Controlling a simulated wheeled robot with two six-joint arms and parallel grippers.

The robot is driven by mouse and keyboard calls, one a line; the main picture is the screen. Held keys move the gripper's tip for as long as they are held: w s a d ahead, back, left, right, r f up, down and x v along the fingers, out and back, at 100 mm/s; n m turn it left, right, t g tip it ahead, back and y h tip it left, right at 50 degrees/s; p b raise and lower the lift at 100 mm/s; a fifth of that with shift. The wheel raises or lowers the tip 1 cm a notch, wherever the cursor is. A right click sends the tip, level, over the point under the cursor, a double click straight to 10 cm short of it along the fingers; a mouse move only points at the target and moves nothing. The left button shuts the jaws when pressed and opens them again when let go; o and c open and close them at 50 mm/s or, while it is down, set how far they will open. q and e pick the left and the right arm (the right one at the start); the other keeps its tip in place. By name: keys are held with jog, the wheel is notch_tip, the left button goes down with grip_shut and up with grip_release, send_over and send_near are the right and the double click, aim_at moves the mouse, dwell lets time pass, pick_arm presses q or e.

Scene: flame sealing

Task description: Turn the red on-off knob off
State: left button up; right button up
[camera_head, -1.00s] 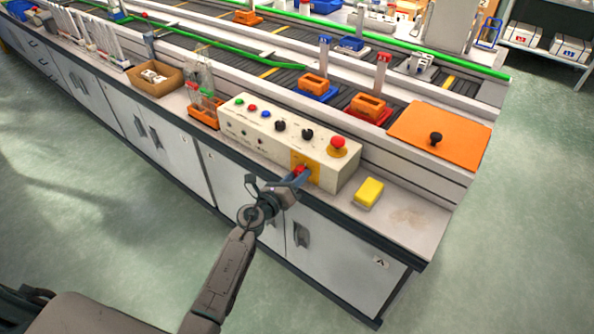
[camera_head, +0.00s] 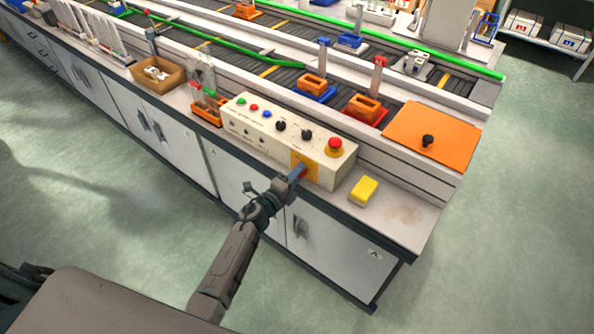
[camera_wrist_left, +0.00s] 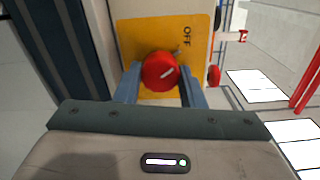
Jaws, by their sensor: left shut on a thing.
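The red on-off knob (camera_wrist_left: 160,71) sits on a yellow plate (camera_wrist_left: 197,33) on the front of the cream control box (camera_head: 262,134). In the left wrist view the word OFF is on the plate, and the knob's white mark slants toward the upper right. My left gripper (camera_wrist_left: 160,88) is shut on the knob, one finger on each side of it. In the head view the left gripper (camera_head: 298,172) reaches the plate at the box's right end and largely hides the knob. My right gripper is not in view.
A red emergency button (camera_head: 334,144) stands on top of the box. A yellow block (camera_head: 363,190) lies on the bench right of the box. An orange rack (camera_head: 207,111) with tubes stands to its left. The bench's front right corner is mostly clear.

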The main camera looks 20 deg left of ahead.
pick_arm(q)
jog(key=shift+n+p, duration=0.35)
jog(key=shift+n, duration=0.65)
jog(key=o, duration=1)
jog(key=shift+s, duration=0.1)
jog(key=b+v, duration=0.1)
jog(key=v, duration=0.9)
jog(key=shift+s+a, duration=0.2)
jog(key=shift+s, duration=0.1)
